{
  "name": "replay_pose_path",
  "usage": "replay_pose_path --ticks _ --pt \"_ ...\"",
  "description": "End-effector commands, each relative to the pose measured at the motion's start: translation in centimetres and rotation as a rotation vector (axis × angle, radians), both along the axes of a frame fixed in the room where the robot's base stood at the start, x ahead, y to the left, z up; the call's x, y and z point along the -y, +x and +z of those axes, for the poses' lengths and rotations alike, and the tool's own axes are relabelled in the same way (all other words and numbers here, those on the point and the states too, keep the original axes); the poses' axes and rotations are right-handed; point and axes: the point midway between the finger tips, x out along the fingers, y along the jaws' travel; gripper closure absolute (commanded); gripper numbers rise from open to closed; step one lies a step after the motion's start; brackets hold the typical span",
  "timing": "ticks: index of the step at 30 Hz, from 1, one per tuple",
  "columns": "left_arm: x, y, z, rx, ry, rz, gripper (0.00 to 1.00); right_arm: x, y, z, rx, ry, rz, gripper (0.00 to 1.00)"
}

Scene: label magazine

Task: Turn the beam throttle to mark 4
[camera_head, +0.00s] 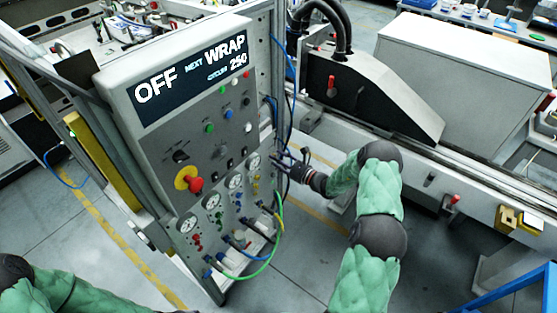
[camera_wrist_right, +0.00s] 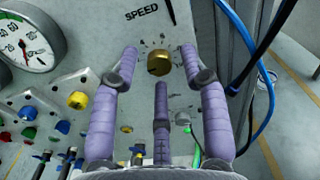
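In the right wrist view a brass knob (camera_wrist_right: 158,62) with small tick marks around it sits on the grey panel. Its numbers are too small to read, and no label naming it as the beam throttle is legible. My right gripper (camera_wrist_right: 159,50) is open, with purple fingers on the left and right of the knob and a third finger below. The fingertips look apart from the knob, though contact is hard to judge. In the head view my right gripper (camera_head: 285,163) is at the right edge of the control panel (camera_head: 228,140). My left gripper is out of view.
A SPEED label (camera_wrist_right: 142,14) is above the knob. A white gauge (camera_wrist_right: 30,45) and coloured buttons, including a yellow one (camera_wrist_right: 78,100), are to its left. A blue cable (camera_wrist_right: 262,70) hangs close on the right. A red emergency stop (camera_head: 195,184) is lower on the panel.

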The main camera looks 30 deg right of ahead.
Motion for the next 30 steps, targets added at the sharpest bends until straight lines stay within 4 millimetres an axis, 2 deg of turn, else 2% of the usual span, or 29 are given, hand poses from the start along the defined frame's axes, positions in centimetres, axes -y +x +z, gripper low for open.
replay_pose_path --ticks 1,3,4,30 --pt "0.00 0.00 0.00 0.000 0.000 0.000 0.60 0.00 -0.01 0.01 0.000 0.000 0.000 0.75" --pt "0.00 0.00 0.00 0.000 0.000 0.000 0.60 -0.01 -0.01 0.01 0.000 0.000 0.000 0.95" --pt "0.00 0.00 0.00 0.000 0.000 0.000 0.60 0.00 -0.01 0.01 0.000 0.000 0.000 1.00" --pt "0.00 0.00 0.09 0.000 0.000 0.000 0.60 0.03 -0.05 -0.05 -0.015 0.033 0.000 1.00"
